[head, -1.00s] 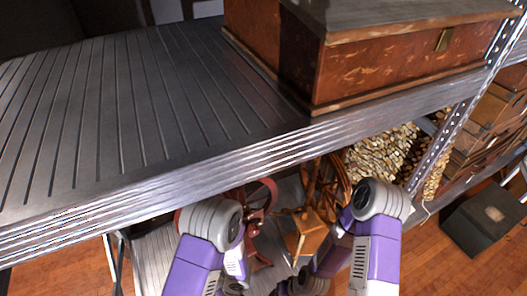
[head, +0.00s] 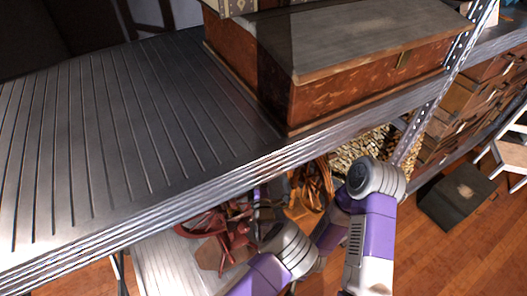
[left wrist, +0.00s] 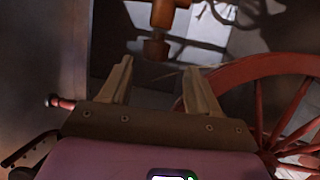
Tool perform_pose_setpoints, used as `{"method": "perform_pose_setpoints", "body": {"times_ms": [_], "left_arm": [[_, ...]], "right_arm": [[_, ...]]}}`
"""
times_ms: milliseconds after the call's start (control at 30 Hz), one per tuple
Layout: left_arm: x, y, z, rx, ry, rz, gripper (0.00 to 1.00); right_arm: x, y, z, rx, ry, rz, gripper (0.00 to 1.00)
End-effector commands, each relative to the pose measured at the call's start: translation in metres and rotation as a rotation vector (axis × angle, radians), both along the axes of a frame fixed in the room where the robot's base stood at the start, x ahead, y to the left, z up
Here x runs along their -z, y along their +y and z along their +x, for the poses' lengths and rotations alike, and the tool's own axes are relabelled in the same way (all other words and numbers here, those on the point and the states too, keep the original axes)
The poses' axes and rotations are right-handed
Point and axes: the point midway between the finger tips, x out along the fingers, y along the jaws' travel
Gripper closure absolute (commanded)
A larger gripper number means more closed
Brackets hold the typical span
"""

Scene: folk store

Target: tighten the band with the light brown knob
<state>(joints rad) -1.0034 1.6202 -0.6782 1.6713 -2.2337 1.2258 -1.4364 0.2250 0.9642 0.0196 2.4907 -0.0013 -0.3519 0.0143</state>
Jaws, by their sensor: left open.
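A red spinning wheel (head: 215,238) stands under the shelf in the head view, partly hidden by the shelf. In the left wrist view its red wheel (left wrist: 262,68) fills the right side. An orange-brown turned wooden piece (left wrist: 156,46) shows at the top there, just beyond my left gripper (left wrist: 160,84) and apart from it; I cannot tell whether it is the light brown knob. My left gripper is open with nothing between its fingers. A small red knob (left wrist: 62,102) lies to its left. The band cannot be made out. My right gripper is hidden in the head view.
A metal shelf (head: 110,130) overhangs the workspace and bears a large wooden chest (head: 370,85). A light brown spinning wheel (head: 312,188) stands close to the red one. A dark box (head: 462,195) is on the floor at right.

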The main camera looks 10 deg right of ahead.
Motion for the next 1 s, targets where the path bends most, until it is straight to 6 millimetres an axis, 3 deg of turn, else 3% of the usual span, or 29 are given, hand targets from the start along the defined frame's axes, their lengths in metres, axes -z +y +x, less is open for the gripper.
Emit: {"method": "perform_pose_setpoints", "body": {"times_ms": [533, 967, 1000], "left_arm": [[-0.016, 0.000, 0.068, 0.007, -0.036, 0.023, 0.38], [-0.018, 0.000, 0.078, 0.008, -0.035, 0.025, 0.38], [-0.018, 0.000, 0.078, 0.008, -0.035, 0.025, 0.44]], "right_arm": [[0.006, 0.000, 0.000, 0.000, 0.000, 0.000, 0.38], [0.007, 0.000, 0.000, 0.000, 0.000, 0.000, 0.38], [0.007, 0.000, 0.000, 0.000, 0.000, 0.000, 0.38]]}}
